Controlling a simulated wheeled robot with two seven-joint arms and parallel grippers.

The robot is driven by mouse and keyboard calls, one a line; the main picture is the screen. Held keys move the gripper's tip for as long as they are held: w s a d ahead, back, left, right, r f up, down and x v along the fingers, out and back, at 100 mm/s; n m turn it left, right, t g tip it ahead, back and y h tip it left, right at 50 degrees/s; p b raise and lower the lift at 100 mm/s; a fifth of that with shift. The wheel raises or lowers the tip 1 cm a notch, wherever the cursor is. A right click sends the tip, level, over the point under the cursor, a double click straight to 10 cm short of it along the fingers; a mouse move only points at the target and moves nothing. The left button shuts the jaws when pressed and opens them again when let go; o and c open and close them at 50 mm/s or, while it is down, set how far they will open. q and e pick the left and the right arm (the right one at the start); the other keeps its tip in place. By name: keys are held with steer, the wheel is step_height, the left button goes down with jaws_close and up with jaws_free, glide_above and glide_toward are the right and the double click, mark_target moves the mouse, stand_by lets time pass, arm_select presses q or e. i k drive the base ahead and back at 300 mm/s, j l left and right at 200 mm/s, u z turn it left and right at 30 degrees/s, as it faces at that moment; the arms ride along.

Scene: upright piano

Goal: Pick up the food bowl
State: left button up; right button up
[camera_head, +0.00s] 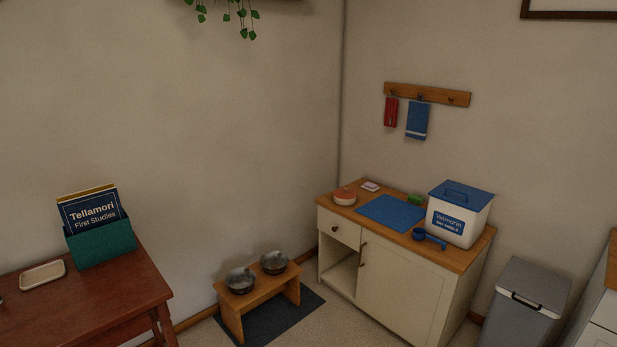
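Two metal bowls rest side by side in a low wooden stand on the floor, near the room's corner. The left bowl (241,281) is nearer and the right bowl (274,262) is a little farther back. I cannot tell which of them is the food bowl, as their contents are too dark and small to make out. The wooden stand (252,299) stands on a dark mat (285,318). Neither of my grippers shows in the head view.
A cream cabinet (399,291) stands right of the stand, with a blue mat (391,212), a white bin with blue lid (459,218) and a blue scoop (428,238) on top. A grey trash bin (524,303) stands farther right. A reddish wooden table (100,301) is at left.

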mark_target(274, 264)
steer(key=i+l+u, duration=0.1)
steer(key=i, duration=1.35)
steer(key=i+u, duration=0.4)
steer(key=i+l+u, duration=0.5)
steer(key=i+u, duration=0.25)
steer(key=i+l+u, duration=0.55)
steer(key=u, duration=0.2)
